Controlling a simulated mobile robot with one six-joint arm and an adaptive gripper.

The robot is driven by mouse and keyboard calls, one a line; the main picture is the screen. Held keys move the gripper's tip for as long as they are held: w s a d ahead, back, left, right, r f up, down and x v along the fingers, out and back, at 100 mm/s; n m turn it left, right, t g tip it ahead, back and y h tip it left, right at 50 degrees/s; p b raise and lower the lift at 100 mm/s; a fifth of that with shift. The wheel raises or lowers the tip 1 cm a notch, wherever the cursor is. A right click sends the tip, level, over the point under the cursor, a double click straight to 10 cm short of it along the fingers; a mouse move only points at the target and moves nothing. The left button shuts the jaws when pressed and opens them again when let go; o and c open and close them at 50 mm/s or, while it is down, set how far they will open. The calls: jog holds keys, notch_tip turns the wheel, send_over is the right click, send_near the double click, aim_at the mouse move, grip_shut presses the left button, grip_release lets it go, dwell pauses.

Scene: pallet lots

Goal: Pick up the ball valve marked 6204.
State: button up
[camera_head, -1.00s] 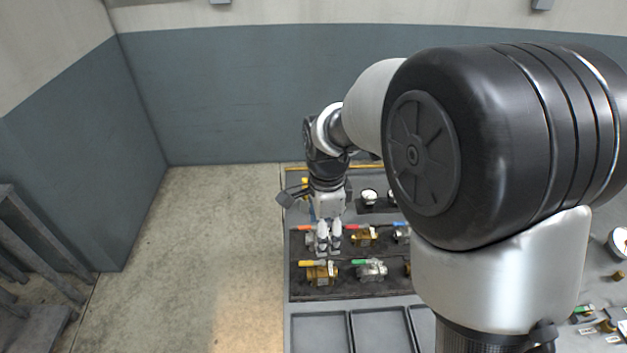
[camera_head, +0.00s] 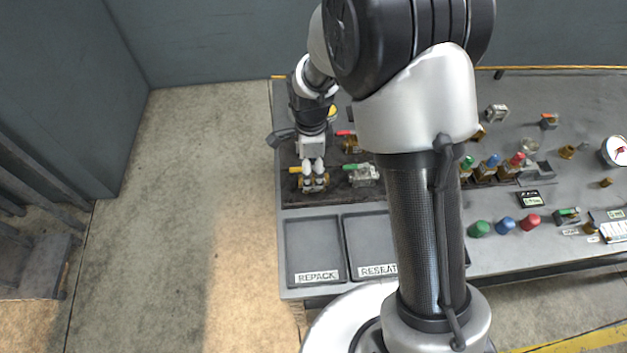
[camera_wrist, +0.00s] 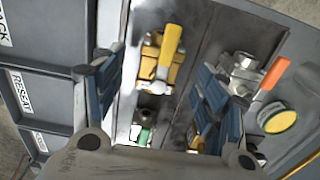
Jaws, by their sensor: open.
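A brass ball valve with a yellow handle (camera_head: 314,184) sits at the left end of the front row of valves; a yellow-handled brass valve also shows ahead of the fingertips in the wrist view (camera_wrist: 172,48). My gripper (camera_head: 313,163) points down at the front-row valve, its fingers apart and partly covering it. In the wrist view my gripper (camera_wrist: 158,66) is open, with blue pads on both sides and nothing held. I cannot tell whether the fingers touch the valve. No marking 6204 is readable on any valve.
A green-handled silver valve (camera_head: 362,175) lies just right of the gripper, and a red-handled one (camera_head: 347,138) behind. An orange-handled valve (camera_wrist: 250,75) shows in the wrist view. Empty trays marked REPACK (camera_head: 290,255) and RESEAT (camera_head: 352,255) are in front. My arm hides the table's middle.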

aim_at(313, 177)
jog(key=f, duration=0.1)
jog(key=f+b, duration=0.1)
jog(key=f, duration=0.1)
jog(key=f+b, duration=0.1)
jog(key=f, duration=0.1)
jog(key=shift+d, duration=0.3)
jog(key=shift+c, duration=0.3)
grip_shut()
